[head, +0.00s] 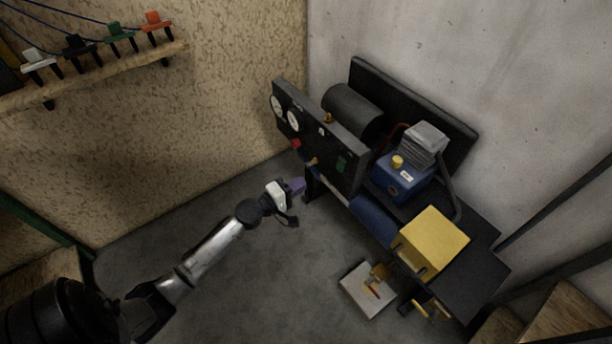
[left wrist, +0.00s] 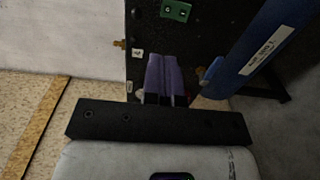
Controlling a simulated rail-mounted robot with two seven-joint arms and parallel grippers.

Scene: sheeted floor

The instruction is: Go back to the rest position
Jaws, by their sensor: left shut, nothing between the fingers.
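My left gripper (head: 298,186) reaches in from the lower left on its grey arm and stops just in front of the dark control panel (head: 318,135) of the machine. Its purple fingers are shut with nothing between them, and they also show in the left wrist view (left wrist: 166,76). There the panel (left wrist: 190,45) lies close beyond the fingertips; I cannot tell whether they touch it. My right gripper is not in view.
The panel carries white gauges, a red knob and a green switch. Behind it are a dark cylinder (head: 353,108), a blue unit (head: 400,178) and a yellow box (head: 434,240). A pale board (head: 363,291) lies below. A shelf (head: 100,78) hangs upper left. The grey floor (head: 245,290) has free room.

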